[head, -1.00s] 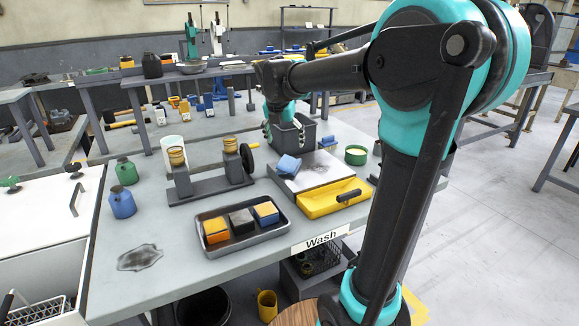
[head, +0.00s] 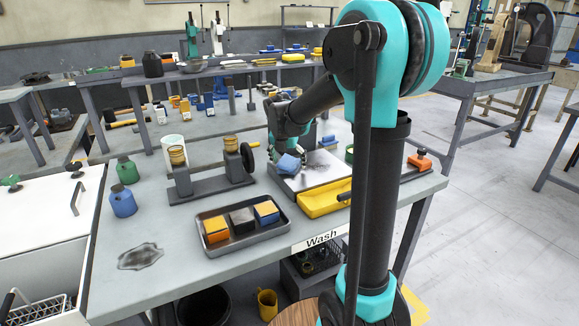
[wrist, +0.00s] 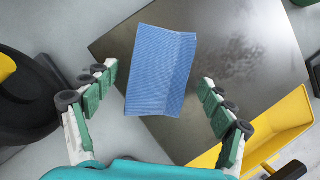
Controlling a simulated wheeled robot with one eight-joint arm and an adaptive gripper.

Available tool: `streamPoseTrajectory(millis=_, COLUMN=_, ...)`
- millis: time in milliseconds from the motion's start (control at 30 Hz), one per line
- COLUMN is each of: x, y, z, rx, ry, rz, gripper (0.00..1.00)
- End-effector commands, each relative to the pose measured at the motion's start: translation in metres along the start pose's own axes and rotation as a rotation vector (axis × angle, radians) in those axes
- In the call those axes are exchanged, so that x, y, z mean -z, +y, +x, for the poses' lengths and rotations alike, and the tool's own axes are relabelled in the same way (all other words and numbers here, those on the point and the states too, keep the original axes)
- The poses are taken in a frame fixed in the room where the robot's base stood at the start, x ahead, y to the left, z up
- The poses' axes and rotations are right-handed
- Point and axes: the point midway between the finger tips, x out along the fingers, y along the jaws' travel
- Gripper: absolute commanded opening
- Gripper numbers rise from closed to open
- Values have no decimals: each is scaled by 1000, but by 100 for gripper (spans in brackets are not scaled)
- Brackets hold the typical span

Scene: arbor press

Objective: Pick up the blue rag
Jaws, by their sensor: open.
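The blue rag (wrist: 161,72) lies folded on the left part of a grey metal plate, partly past its edge in the wrist view. It also shows on the plate in the head view (head: 288,164). My gripper (wrist: 160,84) is open above the rag, its green-padded fingers apart on the left and right of it with gaps on both sides. In the head view my gripper (head: 297,150) is just behind and above the rag, and my arm hides part of that area.
The metal plate (head: 318,174) has a yellow tray (head: 318,203) along its front. A stand with a black handwheel (head: 247,157) is left of it. A metal tray (head: 240,243) with sponges is nearer. An orange-topped item (head: 420,159) stands at the right.

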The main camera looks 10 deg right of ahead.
Motion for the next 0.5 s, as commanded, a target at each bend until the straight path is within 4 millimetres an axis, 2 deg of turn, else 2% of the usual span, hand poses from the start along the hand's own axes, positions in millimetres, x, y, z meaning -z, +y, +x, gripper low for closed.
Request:
streamPoseTrajectory(millis=200, x=0, y=0, z=1, rx=0, ry=0, rz=0, gripper=82)
streamPoseTrajectory(millis=500, x=0, y=0, z=0, rx=0, ry=0, rz=0, gripper=44)
